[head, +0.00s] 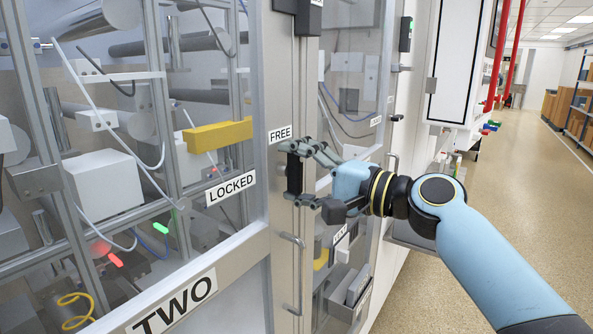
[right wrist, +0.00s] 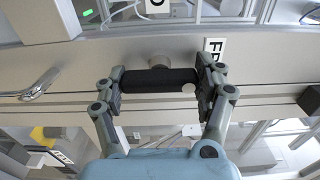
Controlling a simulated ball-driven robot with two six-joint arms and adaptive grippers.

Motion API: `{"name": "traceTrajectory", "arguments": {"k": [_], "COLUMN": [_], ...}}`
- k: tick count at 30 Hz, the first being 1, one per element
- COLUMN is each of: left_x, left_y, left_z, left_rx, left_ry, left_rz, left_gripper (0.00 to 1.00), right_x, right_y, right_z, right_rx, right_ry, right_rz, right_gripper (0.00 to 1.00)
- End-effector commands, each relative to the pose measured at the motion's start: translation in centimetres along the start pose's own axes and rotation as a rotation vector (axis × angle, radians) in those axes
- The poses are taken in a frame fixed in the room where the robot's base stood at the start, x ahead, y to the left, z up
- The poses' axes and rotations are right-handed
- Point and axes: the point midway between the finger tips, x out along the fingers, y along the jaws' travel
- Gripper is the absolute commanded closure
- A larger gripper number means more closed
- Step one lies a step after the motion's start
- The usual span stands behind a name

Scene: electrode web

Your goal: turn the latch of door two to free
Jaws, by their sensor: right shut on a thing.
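Door two (head: 245,262) is the glazed door with a grey metal frame and a large TWO sign (head: 172,304). Its latch (head: 293,174) is a black bar standing upright on the frame. The bar's upper end lies just below the FREE label (head: 280,134); the LOCKED label (head: 231,188) is to its left. My right gripper (head: 306,176) is shut on the latch, one finger near each end. In the right wrist view the latch (right wrist: 158,80) lies between the fingers (right wrist: 161,88), its pale-dotted end toward the partly hidden FREE label (right wrist: 213,48). My left gripper is not in view.
A metal pull handle (head: 292,268) sits below the latch, and a black block (head: 298,12) is above on the frame. Another glazed door (head: 350,90) adjoins on the right. The aisle floor (head: 520,150) at right is clear.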

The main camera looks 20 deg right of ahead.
Motion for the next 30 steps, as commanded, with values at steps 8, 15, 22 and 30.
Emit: {"name": "traceTrajectory", "arguments": {"k": [8,15,22,30], "left_x": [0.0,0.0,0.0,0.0], "left_y": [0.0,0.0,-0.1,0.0], "left_z": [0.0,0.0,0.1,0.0], "left_rx": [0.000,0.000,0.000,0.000], "left_ry": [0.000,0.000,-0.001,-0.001], "left_rz": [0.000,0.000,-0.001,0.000], "left_gripper": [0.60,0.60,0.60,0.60], "right_x": [0.0,0.0,-0.3,-5.2], "right_y": [0.1,0.0,0.1,0.2], "right_z": [0.0,0.0,0.0,0.0], "right_rx": [0.004,0.003,0.001,-0.002], "right_ry": [0.000,0.000,0.000,-0.001], "right_rz": [0.000,0.000,0.001,0.007], "right_gripper": [0.24,0.06,0.06,0.06]}}
